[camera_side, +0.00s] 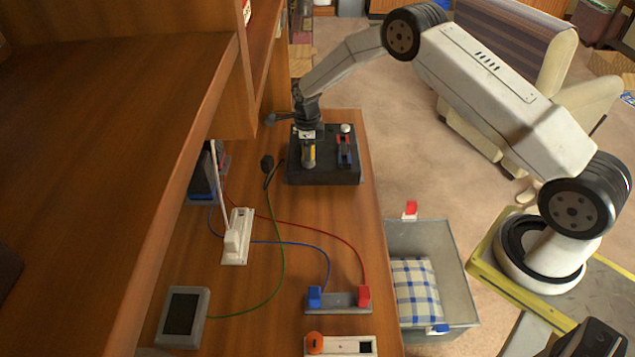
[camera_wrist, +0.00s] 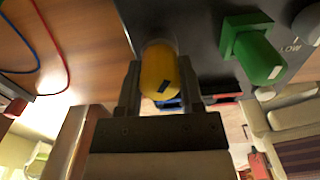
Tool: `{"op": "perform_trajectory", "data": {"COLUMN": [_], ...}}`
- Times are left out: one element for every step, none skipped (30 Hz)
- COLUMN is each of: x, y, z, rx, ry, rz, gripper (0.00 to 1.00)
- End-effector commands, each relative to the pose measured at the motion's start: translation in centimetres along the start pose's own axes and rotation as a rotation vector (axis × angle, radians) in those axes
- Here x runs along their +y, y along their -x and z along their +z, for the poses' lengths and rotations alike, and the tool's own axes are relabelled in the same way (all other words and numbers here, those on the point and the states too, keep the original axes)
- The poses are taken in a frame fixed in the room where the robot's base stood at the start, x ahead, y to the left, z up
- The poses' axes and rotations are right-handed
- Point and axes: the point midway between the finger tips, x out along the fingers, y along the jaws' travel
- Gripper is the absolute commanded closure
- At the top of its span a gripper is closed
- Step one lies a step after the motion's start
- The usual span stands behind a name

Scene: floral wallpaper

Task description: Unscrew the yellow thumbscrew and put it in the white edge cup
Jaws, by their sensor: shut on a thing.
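The yellow thumbscrew (camera_side: 309,155) is at the left part of the black box (camera_side: 330,176) on the bench. It also shows in the wrist view (camera_wrist: 159,68), upright between my two fingers. My gripper (camera_side: 307,140) points down from above the box and is shut on the thumbscrew; in the wrist view my gripper (camera_wrist: 160,85) has a finger on each side of it. The thumbscrew's lower end is hard to make out, so I cannot tell whether it is still seated. I cannot pick out the white edge cup for certain in either view.
A green knob (camera_wrist: 255,48) stands close beside the thumbscrew. A red and blue part (camera_side: 345,150) and a pale knob (camera_side: 346,128) are on the box. Wires cross the wooden bench (camera_side: 300,222). A grey bin (camera_side: 455,262) with a checked cushion stands past the bench edge.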

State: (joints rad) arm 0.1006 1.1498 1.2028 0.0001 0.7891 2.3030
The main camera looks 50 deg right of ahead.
Motion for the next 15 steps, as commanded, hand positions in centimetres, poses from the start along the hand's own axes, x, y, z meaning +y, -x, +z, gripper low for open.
{"op": "perform_trajectory", "data": {"x": [-0.02, -0.02, -0.02, -0.02, -0.02, -0.02, -0.02, -0.02, -0.02, -0.02, -0.02, -0.02, -0.02, -0.02, -0.02], "y": [0.02, 0.02, 0.02, 0.02, 0.02, 0.03, 0.03, 0.03, 0.03, 0.03, 0.03, 0.03, 0.03, 0.03, 0.05], "z": [0.00, 0.00, 0.00, 0.00, 0.00, 0.00, -0.01, -0.01, -0.01, -0.01, -0.01, 0.00, 0.00, 0.00, 0.00], "rx": [0.000, 0.000, 0.000, 0.000, 0.000, 0.000, 0.000, 0.000, 0.000, 0.000, 0.000, 0.000, 0.000, 0.000, 0.000], "ry": [0.040, 0.067, 0.102, 0.128, 0.154, 0.189, 0.215, 0.241, 0.234, 0.233, 0.232, 0.231, 0.231, 0.231, 0.230], "rz": [-0.001, -0.001, -0.001, -0.001, -0.001, -0.001, -0.001, -0.001, -0.001, -0.001, -0.001, -0.001, -0.001, 0.000, -0.001], "gripper": [1.00, 1.00, 1.00, 1.00, 1.00, 1.00, 1.00, 1.00, 1.00, 1.00, 1.00, 1.00, 1.00, 1.00, 1.00]}}
